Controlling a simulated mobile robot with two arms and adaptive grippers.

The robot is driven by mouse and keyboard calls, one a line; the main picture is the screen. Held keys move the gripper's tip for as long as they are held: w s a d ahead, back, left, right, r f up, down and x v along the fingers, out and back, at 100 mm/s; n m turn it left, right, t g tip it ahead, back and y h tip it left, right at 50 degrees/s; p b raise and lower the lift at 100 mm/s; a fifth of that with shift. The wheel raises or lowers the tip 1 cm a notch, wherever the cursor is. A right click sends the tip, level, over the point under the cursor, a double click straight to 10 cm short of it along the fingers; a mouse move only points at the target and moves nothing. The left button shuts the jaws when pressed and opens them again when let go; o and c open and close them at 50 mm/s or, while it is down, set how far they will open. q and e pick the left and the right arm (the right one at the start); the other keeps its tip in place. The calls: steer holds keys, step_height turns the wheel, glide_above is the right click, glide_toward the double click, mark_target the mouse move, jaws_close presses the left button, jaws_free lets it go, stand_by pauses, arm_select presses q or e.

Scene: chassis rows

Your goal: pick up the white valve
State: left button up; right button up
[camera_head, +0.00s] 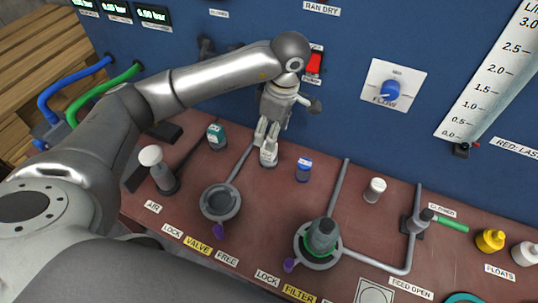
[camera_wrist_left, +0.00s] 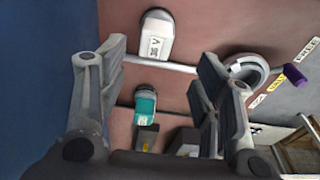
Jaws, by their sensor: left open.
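The white valve (camera_head: 269,156) is a small white block-like piece with a dark marking, standing on the reddish-brown bench top. In the left wrist view the white valve (camera_wrist_left: 155,36) shows a grey rounded end and lies ahead of the fingers, within the span between them. My left gripper (camera_head: 267,138) points down right above it, and its fingertips partly cover it in the head view. In the left wrist view the left gripper (camera_wrist_left: 162,75) has its fingers apart with nothing between them. I cannot tell whether a fingertip touches the valve. My right gripper is out of view.
A teal valve (camera_head: 216,136) stands to the left and a blue valve (camera_head: 304,169) to the right. A dark round socket (camera_head: 221,201), a filter housing (camera_head: 319,242) and grey pipes are in front. The blue panel (camera_head: 240,25) rises close behind.

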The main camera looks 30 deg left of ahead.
mark_target(269, 155)
arm_select(q)
steer(key=shift+a+f, duration=0.2)
steer(key=shift+f, duration=0.9)
steer(key=f, duration=0.1)
steer(key=f+p, duration=0.1)
steer(key=f, duration=0.1)
steer(key=f+p, duration=0.1)
steer(key=shift+w+a+f, duration=0.25)
steer(key=shift+f, duration=0.1)
steer(key=shift+a+f, duration=0.1)
steer(key=shift+f, duration=0.3)
jaws_close()
steer(key=shift+r, duration=0.15)
